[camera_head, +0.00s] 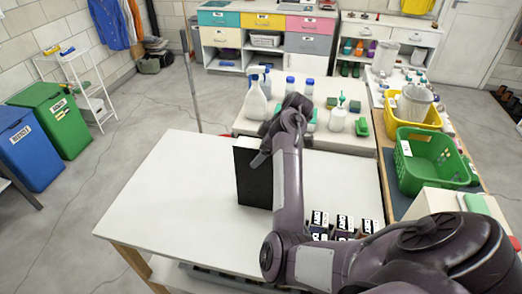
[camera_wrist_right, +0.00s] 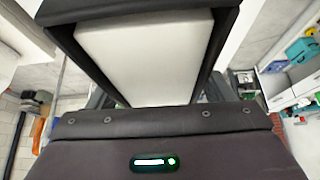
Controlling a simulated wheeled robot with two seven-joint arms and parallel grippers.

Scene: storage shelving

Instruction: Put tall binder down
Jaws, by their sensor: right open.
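The tall binder (camera_head: 253,180) is black and stands upright on the white table, near its middle. Its lower edge appears to touch the tabletop. My right gripper (camera_head: 262,158) is at the binder's upper right edge, with its jaws open; whether a finger touches the binder is hard to tell. In the right wrist view the binder (camera_wrist_right: 145,60) fills the top middle, its pale inside framed by dark covers and very close to the gripper. My left gripper is not in view.
Several small black-and-white boxes (camera_head: 342,224) stand at the table's front right, beside my right arm. Spray bottles (camera_head: 256,97) and other bottles stand on the table behind. A green basket (camera_head: 430,163) is at the right. The white table (camera_head: 170,205) is clear left of the binder.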

